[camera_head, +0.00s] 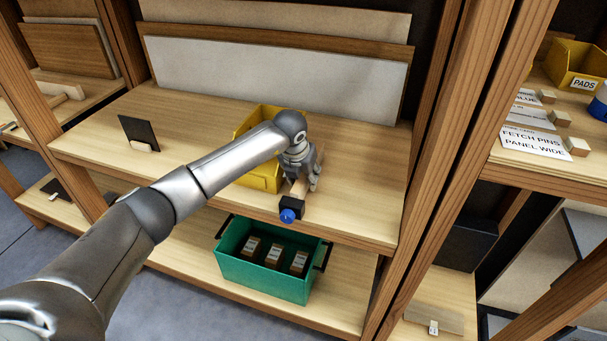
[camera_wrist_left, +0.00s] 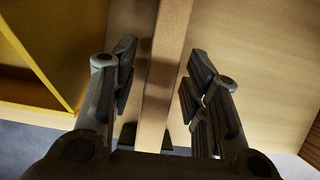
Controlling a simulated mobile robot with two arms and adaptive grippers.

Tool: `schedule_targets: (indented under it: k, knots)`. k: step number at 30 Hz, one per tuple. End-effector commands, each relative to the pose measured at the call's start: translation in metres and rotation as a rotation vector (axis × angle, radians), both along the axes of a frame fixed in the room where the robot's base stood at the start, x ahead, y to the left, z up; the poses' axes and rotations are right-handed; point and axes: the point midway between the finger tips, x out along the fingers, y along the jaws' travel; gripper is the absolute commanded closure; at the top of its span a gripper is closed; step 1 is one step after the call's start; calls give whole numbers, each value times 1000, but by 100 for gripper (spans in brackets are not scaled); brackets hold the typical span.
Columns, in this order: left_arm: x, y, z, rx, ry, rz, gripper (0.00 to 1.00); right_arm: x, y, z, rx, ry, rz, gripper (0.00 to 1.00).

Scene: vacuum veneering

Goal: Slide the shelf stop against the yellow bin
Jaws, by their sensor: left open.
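The yellow bin (camera_head: 262,174) stands on the middle shelf, partly hidden behind my left arm. The shelf stop is a wooden bar (camera_head: 304,188) with a black block and a blue knob (camera_head: 288,215) at its front end, near the shelf's front edge. It lies to the right of the bin. My left gripper (camera_head: 305,183) is over the bar. In the left wrist view, the open fingers (camera_wrist_left: 160,60) stand on both sides of the bar (camera_wrist_left: 165,40), with gaps showing. The bin (camera_wrist_left: 55,45) is at the left there, apart from the bar.
The shelf (camera_head: 350,205) is clear to the right of the stop. A small dark panel in a wooden block (camera_head: 139,132) stands at its left. Large boards (camera_head: 270,80) lean behind. A green crate (camera_head: 262,277) with several blocks sits below. A wooden post (camera_head: 440,150) bounds the right.

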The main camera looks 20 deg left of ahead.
Motion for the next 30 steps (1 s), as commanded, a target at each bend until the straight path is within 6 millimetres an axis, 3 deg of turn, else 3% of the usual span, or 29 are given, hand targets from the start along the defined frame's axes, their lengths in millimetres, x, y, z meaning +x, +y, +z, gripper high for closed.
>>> schedule_targets:
  k: [11,21,30]
  knots:
    - [2,0,-6,0,0,0,57,-2,0,1,1,2,0,57]
    - [2,0,-5,0,0,0,100,-2,0,1,1,2,0,57]
    - [2,5,-6,1,0,1,100,-2,0,-3,1,2,0,57]
